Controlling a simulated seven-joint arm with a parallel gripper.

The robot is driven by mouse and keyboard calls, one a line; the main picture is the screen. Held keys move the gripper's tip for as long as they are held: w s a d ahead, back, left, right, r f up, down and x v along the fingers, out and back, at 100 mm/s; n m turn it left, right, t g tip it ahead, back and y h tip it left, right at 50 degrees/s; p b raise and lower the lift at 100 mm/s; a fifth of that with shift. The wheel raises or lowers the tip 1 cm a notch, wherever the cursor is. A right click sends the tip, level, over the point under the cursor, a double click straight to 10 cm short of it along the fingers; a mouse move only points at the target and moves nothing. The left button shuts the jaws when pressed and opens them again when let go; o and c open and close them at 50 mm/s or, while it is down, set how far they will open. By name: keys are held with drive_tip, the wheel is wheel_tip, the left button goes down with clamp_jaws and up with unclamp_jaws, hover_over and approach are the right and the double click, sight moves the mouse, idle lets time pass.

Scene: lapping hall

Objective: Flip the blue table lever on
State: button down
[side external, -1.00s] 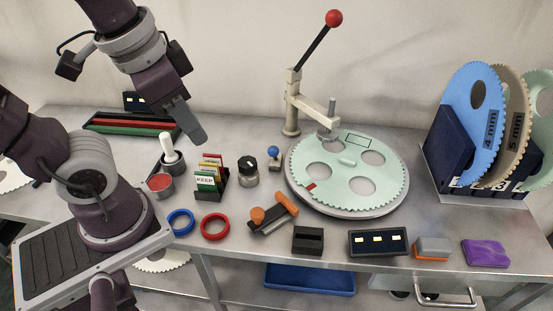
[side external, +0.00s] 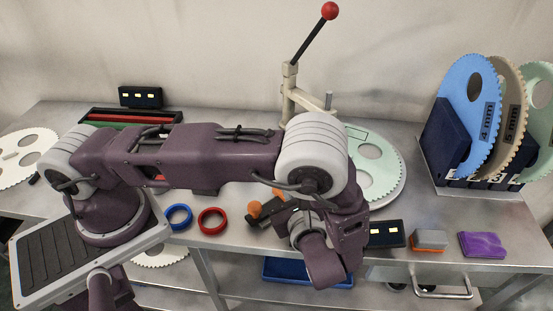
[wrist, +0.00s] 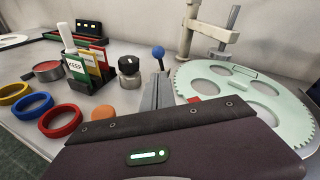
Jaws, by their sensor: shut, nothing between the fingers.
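The blue lever (wrist: 158,52) is a small stem with a blue ball on top, near the middle of the wrist view. Its ball leans slightly left of its stem, and its foot is hidden behind my fingers. In the side view my arm hides the lever. My gripper (wrist: 158,78) is shut and empty, with its grey fingers pointing toward the lever's foot in the wrist view. I cannot tell whether they touch it. The fingers are hidden in the side view.
A black dial knob (wrist: 129,72) and card rack (wrist: 88,72) stand left of the lever. The toothed pale green disc (wrist: 230,84) and press post (wrist: 187,30) are right.

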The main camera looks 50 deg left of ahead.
drive_tip(key=shift+f, duration=0.15)
drive_tip(key=x, duration=1)
idle(0.4)
drive_tip(key=w+a+r+m+g+h, duration=0.2)
drive_tip(key=w+a+r+g+h, duration=0.2)
drive_tip(key=w+a+h, duration=0.3)
drive_tip(key=shift+w+a+r+g+h, duration=0.25)
drive_tip(key=shift+w+a+g+h, duration=0.15)
drive_tip(key=shift+w+a+g, duration=0.55)
idle(0.6)
